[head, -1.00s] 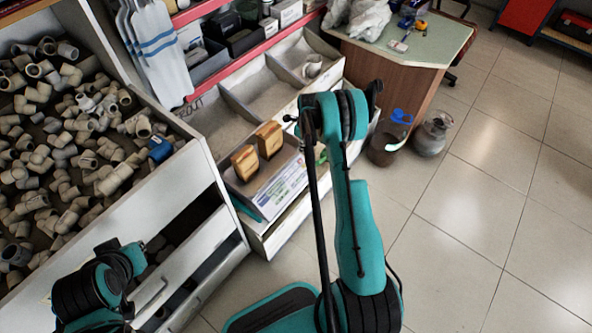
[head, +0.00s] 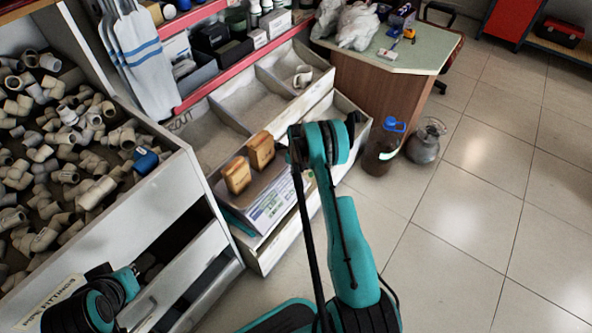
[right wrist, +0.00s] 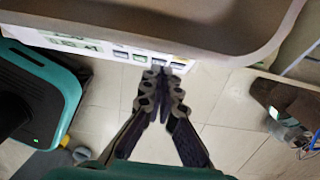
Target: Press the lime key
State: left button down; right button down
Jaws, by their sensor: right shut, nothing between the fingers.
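In the right wrist view, a white panel (right wrist: 98,48) with a small display and a row of several small keys (right wrist: 141,57) runs below a grey-brown tray. The keys look grey to pale green; I cannot tell which one is lime. My right gripper (right wrist: 164,72) is shut and empty, its fingertips at the panel's lower edge near the right-hand keys. The tips partly cover that end of the row, and I cannot tell whether they touch it. In the head view my right arm hides this gripper.
The grey-brown tray (right wrist: 200,28) overhangs the panel. A bin of pipe fittings (head: 160,180) is at left. A jug (head: 383,150) stands on the floor; open tiles lie to the right.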

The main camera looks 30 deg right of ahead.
aim_at(290, 179)
jog(key=shift+w+a+f+b, duration=0.25)
jog(key=shift+w+f, duration=0.3)
jog(key=shift+w+a+f+b, duration=0.25)
jog(key=shift+w+f, duration=0.3)
